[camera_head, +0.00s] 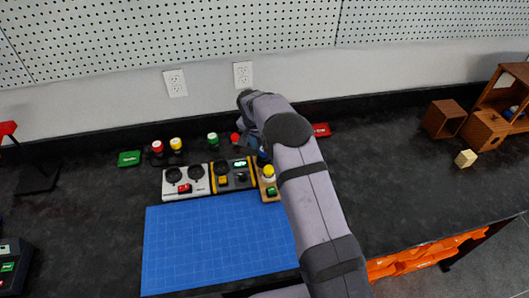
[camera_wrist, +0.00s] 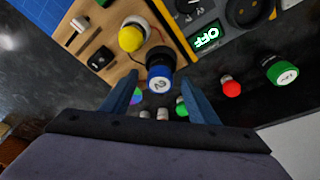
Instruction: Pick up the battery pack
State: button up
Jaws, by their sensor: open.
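I cannot tell for certain which thing is the battery pack. A flat green box (camera_head: 129,158) with small lettering lies at the back left in the head view, and a flat red one (camera_head: 321,129) lies right of my arm. My gripper (camera_wrist: 160,88) is open in the wrist view. A blue-topped round piece marked 2 (camera_wrist: 160,77) shows between its fingertips; I cannot tell whether they touch it. In the head view my forearm hides most of the gripper and the surface beneath it.
A wooden board (camera_head: 263,189) with a yellow-topped part stands beside a yellow-edged unit (camera_head: 219,177) and a pale unit (camera_head: 174,193). Red-topped (camera_wrist: 231,87) and green-topped (camera_wrist: 281,71) pieces stand close by. A blue mat (camera_head: 190,250) lies clear in front. Wooden boxes (camera_head: 444,119) stand at right.

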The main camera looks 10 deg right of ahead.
jog(key=shift+w+d+f, duration=0.1)
jog(key=shift+d+f, duration=0.05)
jog(key=shift+f, duration=0.5)
jog(key=c, duration=1.2)
jog(key=shift+c, duration=0.2)
jog(key=shift+r, duration=0.1)
